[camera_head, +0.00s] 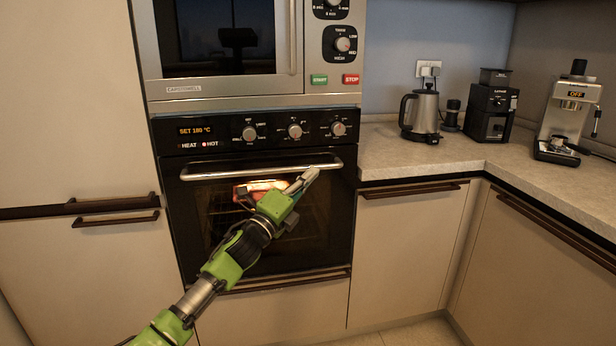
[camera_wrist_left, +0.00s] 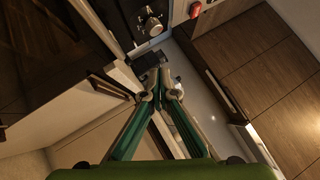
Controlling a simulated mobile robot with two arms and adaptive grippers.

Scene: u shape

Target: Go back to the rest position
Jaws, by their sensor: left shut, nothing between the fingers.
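My left arm comes in from the bottom left of the head view. Its gripper (camera_head: 308,176) is in front of the closed oven (camera_head: 330,222), with the tip overlapping the right part of the oven handle (camera_head: 230,174) in the picture. I cannot tell whether it touches the handle. In the left wrist view the two fingers of the left gripper (camera_wrist_left: 160,92) come together at the tips, with nothing between them. My right gripper is not in view.
A microwave (camera_head: 300,88) sits above the oven. A kettle (camera_head: 424,112), a coffee grinder (camera_head: 490,108) and an espresso machine (camera_head: 567,118) stand on the counter (camera_head: 440,158) to the right. Closed cabinets (camera_head: 405,240) line both sides. A little floor (camera_head: 410,333) shows at the bottom.

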